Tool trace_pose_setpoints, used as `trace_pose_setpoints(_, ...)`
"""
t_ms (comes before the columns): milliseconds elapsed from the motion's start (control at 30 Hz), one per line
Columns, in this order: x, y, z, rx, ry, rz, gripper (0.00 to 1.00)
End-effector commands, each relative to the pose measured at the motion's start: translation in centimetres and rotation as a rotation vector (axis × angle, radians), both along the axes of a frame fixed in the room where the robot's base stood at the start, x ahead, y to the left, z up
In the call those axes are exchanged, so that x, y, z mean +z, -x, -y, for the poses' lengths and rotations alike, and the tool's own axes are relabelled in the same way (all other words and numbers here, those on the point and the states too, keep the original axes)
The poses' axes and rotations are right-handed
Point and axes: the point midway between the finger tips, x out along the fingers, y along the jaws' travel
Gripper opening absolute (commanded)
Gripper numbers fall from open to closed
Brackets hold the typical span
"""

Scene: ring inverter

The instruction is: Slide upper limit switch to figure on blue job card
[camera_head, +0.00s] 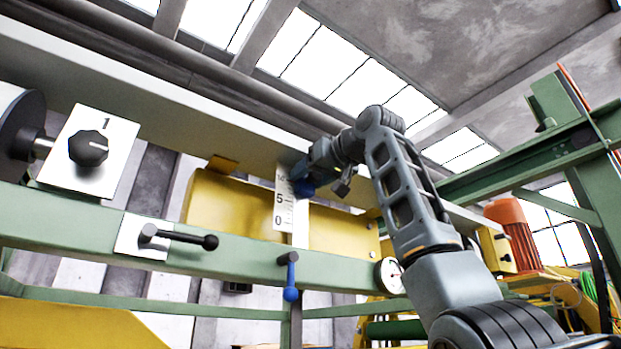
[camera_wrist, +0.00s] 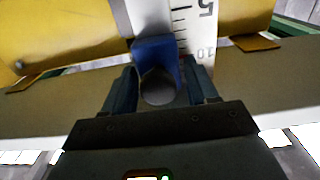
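The upper limit switch is a blue slider block (camera_wrist: 155,50) with a dark round knob, on a white scale (camera_wrist: 187,20) with black figures. In the wrist view it sits near the 10 end, and its exact reading is hard to tell. In the head view the blue block (camera_head: 304,188) shows at the scale's (camera_head: 283,200) upper part, partly hidden by my gripper (camera_head: 312,175). In the wrist view my gripper (camera_wrist: 160,72) has one finger on each side of the block, seemingly touching both sides. I see no blue job card.
A green rail carries a black lever (camera_head: 180,238), a blue-knobbed lever (camera_head: 290,275) and a round gauge (camera_head: 389,275) below the scale. A dial on a white plate (camera_head: 88,150) marked 1 is at the left. A yellow panel (camera_head: 225,210) lies behind the scale, under a pale beam (camera_head: 170,105).

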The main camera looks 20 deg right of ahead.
Motion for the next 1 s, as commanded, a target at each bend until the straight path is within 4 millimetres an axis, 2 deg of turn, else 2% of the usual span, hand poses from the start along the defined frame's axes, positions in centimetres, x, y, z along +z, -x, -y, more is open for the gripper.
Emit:
trace_pose_setpoints(267, -0.3, 0.6, 0.2, 0.000, 0.001, -0.003, 0.57)
trace_pose_setpoints(700, -0.3, 6.8, 1.8, 0.000, 0.001, 0.001, 0.57)
trace_pose_setpoints(1000, -0.1, 7.5, 2.0, 0.000, 0.001, -0.002, 0.57)
